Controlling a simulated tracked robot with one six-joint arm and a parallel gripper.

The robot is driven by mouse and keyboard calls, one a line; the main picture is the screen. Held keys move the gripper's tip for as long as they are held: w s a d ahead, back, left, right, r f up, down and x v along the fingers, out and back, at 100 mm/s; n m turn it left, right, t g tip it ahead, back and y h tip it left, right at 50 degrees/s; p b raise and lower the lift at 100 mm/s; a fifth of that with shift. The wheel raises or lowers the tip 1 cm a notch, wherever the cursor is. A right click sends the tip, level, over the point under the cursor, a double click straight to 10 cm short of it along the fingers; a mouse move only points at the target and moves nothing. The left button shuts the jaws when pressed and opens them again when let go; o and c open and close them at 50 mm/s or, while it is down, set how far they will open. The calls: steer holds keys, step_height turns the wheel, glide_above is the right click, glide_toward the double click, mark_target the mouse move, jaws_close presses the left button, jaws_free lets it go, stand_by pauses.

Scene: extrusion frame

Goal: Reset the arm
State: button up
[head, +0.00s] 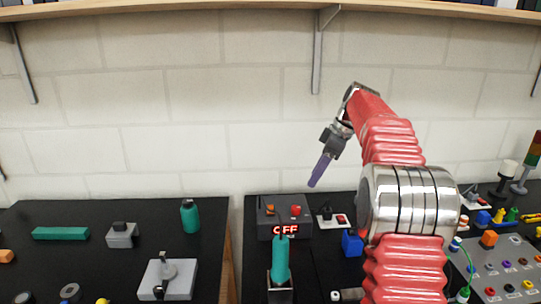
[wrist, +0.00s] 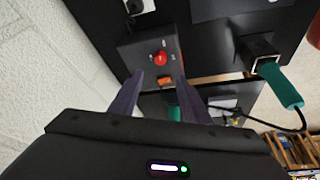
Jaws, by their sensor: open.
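My red arm rises at the right of the head view and bends over to the left. My gripper (head: 318,172) hangs from its end, tilted down and left, in the air in front of the wall. In the wrist view, the two purple fingers of my gripper (wrist: 156,98) stand apart with nothing between them. Beyond them is a grey box with a red button (wrist: 160,58) and an orange switch (wrist: 166,83). The same control box (head: 284,222) stands on the black table below my gripper, with an "OFF" display at its front.
A teal-handled tool (head: 281,258) stands in a holder before the box; its cable shows in the wrist view. A blue block (head: 352,243) is close to my arm. A shelf (head: 250,8) runs above. The left table (head: 90,262) holds several parts, with a gap between tables.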

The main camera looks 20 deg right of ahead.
steer(key=s+a+r+m+t+h, duration=0.1)
steer(key=s+a+r+m, duration=0.15)
steer(key=s+a, duration=0.55)
steer(key=s+a+r+m+h, duration=0.15)
steer(key=s+a+m, duration=0.3)
steer(key=s, duration=0.55)
steer(key=s+a+f+m, duration=0.1)
steer(key=s+a+f, duration=0.1)
steer(key=s, duration=0.4)
steer(key=s+a+f+m+t, duration=0.1)
steer(key=s+a+f, duration=0.1)
steer(key=s+f, duration=0.2)
steer(key=s+a+f+m+t+h, duration=0.1)
steer(key=s+a+f+m, duration=0.1)
steer(key=s, duration=0.6)
steer(key=shift+s+f, duration=0.35)
steer(key=shift+f, duration=0.4)
steer(key=shift+a, duration=0.1)
steer(key=shift+c, duration=0.5)
